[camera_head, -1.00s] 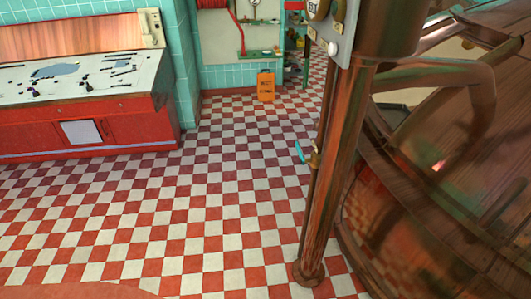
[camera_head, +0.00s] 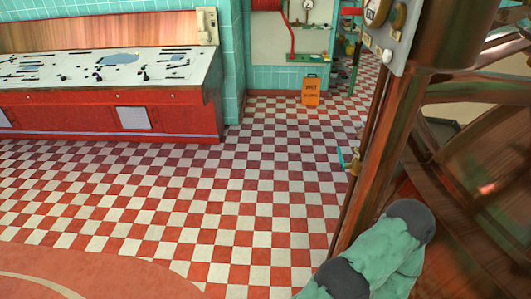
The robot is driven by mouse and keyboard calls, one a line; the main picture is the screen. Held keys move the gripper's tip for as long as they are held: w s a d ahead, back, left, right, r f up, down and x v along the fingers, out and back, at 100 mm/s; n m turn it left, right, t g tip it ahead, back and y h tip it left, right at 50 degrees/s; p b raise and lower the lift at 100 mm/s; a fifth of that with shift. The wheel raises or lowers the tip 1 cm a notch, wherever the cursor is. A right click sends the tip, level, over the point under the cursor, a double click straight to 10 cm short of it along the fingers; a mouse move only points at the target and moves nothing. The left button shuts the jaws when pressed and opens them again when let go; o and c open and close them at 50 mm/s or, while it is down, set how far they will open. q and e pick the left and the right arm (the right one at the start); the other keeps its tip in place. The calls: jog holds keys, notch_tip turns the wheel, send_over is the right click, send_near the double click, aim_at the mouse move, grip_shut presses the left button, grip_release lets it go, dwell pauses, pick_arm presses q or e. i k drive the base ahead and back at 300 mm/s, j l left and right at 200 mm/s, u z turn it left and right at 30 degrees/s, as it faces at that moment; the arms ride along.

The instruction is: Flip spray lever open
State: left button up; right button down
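A small lever with a teal handle (camera_head: 342,158) sticks out from a brass fitting (camera_head: 355,163) on a thin pipe beside the copper column (camera_head: 376,150), right of the middle in the head view. It seems to be the spray lever. The handle stands close to upright, slightly tilted. A green arm link of mine with dark grey joints shows at the lower right, in front of the column's lower part. Neither gripper shows in the head view. Nothing of mine is seen touching the lever.
A large copper kettle (camera_head: 480,190) fills the right side. A gauge panel (camera_head: 388,30) hangs on the column. The checkered floor (camera_head: 230,190) between is clear.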

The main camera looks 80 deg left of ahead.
aim_at(343, 166)
jog(key=u, duration=1.9)
